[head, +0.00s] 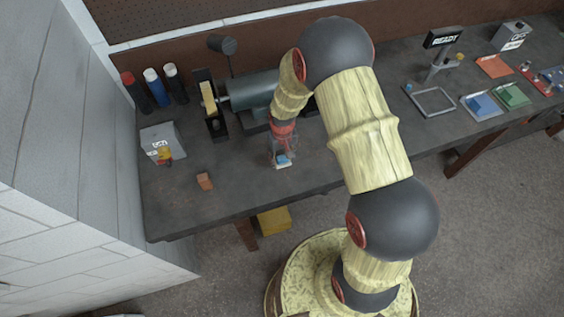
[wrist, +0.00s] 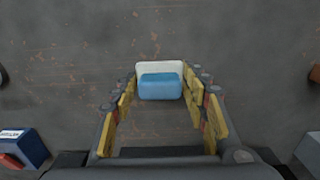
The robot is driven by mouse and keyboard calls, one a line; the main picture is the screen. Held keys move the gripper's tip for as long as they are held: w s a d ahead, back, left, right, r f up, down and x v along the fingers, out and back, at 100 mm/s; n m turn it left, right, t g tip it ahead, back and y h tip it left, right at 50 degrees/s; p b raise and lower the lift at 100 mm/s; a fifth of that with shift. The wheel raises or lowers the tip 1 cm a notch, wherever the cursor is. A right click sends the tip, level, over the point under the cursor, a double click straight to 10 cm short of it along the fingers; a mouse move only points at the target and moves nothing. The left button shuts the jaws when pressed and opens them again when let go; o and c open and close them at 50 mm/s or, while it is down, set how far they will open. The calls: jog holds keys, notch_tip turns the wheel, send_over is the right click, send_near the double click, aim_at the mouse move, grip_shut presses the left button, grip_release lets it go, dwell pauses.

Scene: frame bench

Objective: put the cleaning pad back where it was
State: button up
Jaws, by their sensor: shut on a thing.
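The cleaning pad (head: 283,161) looks like a small block, blue with a white part. In the wrist view the pad (wrist: 160,88) sits between the fingertips, its white part on the far side. My gripper (head: 281,152) is shut on it and points down over the front middle of the dark bench (head: 235,205). In the wrist view my gripper (wrist: 160,80) has a finger against each side of the pad. I cannot tell whether the pad touches the bench top. Part of the pad is hidden by the fingers.
A grey motor-like machine (head: 250,92) stands behind. At right are an empty grey frame (head: 433,102), a blue tray (head: 481,107) and a green tray (head: 513,96).

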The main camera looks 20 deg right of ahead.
aim_at(282, 163)
jog(key=shift+w+f, duration=0.25)
jog(key=shift+f, duration=1.6)
jog(key=shift+f, duration=0.2)
jog(key=o, duration=1.1)
jog(key=shift+r, duration=0.1)
